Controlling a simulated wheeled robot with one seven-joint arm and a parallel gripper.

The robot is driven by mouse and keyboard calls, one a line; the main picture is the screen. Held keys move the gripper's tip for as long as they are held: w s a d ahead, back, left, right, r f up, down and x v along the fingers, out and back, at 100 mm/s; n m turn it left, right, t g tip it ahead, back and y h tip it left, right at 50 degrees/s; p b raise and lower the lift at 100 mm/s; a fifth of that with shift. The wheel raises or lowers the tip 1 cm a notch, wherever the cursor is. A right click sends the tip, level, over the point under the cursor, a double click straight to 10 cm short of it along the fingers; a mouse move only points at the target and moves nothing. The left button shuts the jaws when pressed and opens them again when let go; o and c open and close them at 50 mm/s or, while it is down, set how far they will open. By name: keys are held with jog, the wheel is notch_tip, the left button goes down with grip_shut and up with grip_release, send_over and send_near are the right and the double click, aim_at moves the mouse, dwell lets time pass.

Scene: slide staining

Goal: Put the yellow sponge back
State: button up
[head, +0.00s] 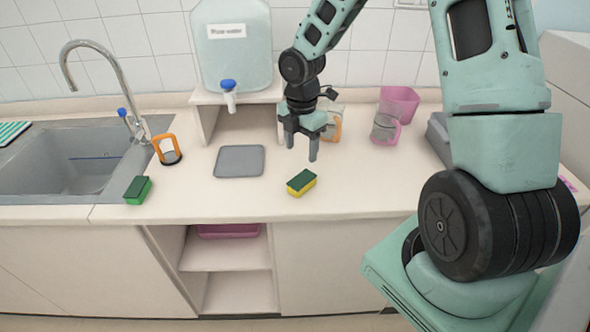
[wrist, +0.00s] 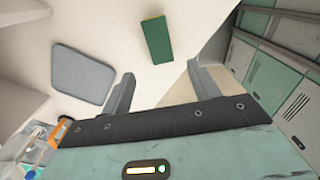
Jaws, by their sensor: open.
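The yellow sponge (head: 301,183) with a dark green top lies on the counter, right of the grey mat. In the wrist view its green face (wrist: 157,41) shows ahead of the fingers, with a thin yellow edge. My gripper (head: 301,150) is open and empty above the counter, just behind the sponge and apart from it. Its two fingers also show in the wrist view (wrist: 160,90). A second sponge, green with a dark top (head: 138,190), lies at the front edge by the sink. A flat grey mat (head: 240,161) lies bare on the counter.
A water tank (head: 233,45) with a blue tap stands on a raised shelf behind. An orange-handled holder (head: 168,150) stands by the sink (head: 70,165). A pink-handled jug (head: 385,125) and pink container (head: 400,100) stand at the back right. The counter around the yellow sponge is clear.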

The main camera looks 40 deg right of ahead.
jog(key=s+a+r+m, duration=0.3)
jog(key=s+a+r, duration=0.15)
jog(key=a, duration=0.35)
jog(key=s+a+r+m, duration=0.25)
jog(key=s+a, duration=0.25)
jog(key=a, duration=0.3)
jog(key=s+a+r+m, duration=0.2)
jog(key=s+a+m, duration=0.1)
jog(key=s, duration=0.4)
jog(key=s+a+r+m, duration=0.2)
jog(key=s+a+m, duration=0.1)
jog(key=s+a, duration=0.2)
jog(key=s, duration=0.2)
jog(key=shift+s+r+m+y, duration=0.15)
jog(key=shift+s+m+y, duration=0.15)
jog(key=shift+m, duration=0.05)
notch_tip(320, 180, down, 3)
jog(key=b, duration=0.2)
jog(key=shift+r+b, duration=0.1)
jog(key=shift+b, duration=0.3)
